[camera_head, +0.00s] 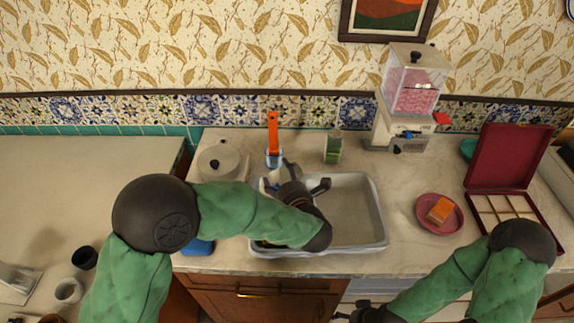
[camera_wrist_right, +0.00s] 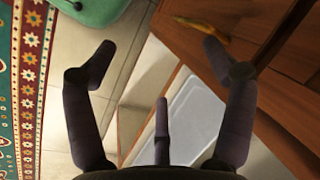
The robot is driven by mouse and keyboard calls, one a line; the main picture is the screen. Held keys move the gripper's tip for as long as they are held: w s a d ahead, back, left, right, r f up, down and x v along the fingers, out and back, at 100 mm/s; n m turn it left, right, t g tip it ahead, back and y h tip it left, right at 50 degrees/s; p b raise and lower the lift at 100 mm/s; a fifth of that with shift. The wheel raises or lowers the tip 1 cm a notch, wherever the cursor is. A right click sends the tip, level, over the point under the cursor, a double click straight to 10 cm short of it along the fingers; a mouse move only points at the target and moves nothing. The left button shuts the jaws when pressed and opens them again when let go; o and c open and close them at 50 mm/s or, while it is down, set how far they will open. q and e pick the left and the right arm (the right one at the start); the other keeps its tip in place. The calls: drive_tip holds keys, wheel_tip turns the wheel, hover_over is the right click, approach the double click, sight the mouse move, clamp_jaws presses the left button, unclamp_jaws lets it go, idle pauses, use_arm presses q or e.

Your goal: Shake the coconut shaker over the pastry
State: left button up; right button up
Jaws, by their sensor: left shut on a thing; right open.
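The pastry (camera_head: 440,211) looks like an orange block on a round pink plate (camera_head: 424,222), right of the sink tray. My left gripper (camera_head: 296,180) is over the tray's left part, well left of the pastry. It is shut on a small pale object (camera_head: 272,179), mostly hidden by the fingers; I cannot tell whether this is the coconut shaker. A small green-and-white container (camera_head: 333,146) stands upright behind the tray, apart from the gripper. My right gripper (camera_head: 362,314) is low at the counter's front; in the right wrist view (camera_wrist_right: 160,65) its fingers are spread and empty.
A metal tray or sink (camera_head: 355,215) fills the counter's middle. An orange-handled tool (camera_head: 272,133) stands behind it, beside a lidded pot (camera_head: 219,161). A pink-filled dispenser (camera_head: 410,95) stands at the back. An open red box (camera_head: 505,165) is right of the plate.

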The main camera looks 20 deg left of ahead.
use_arm(q)
drive_tip(key=m, duration=0.1)
drive_tip(key=m+y+p, duration=0.1)
drive_tip(key=m+p, duration=0.1)
drive_tip(key=m, duration=0.1)
drive_tip(key=shift+a+f+y, duration=0.3)
drive_tip(key=shift+f+y, duration=0.1)
drive_tip(key=shift+m+t+y, duration=0.3)
drive_tip(key=shift+m+t, duration=0.1)
drive_tip(key=shift+m, duration=0.7)
drive_tip(key=shift+d+r+m+t+y+b, duration=0.1)
drive_tip(key=shift+r+m+t+y+b, duration=0.2)
drive_tip(key=shift+m, duration=0.5)
drive_tip(key=shift+d+r+m+t+y+b, duration=0.15)
drive_tip(key=shift+m+t, duration=0.25)
drive_tip(key=shift+m, duration=0.4)
use_arm(e)
drive_tip(key=shift+r, duration=0.9)
use_arm(q)
drive_tip(key=shift+f, duration=0.1)
drive_tip(key=shift+b, duration=0.3)
use_arm(e)
drive_tip(key=shift+f, duration=0.25)
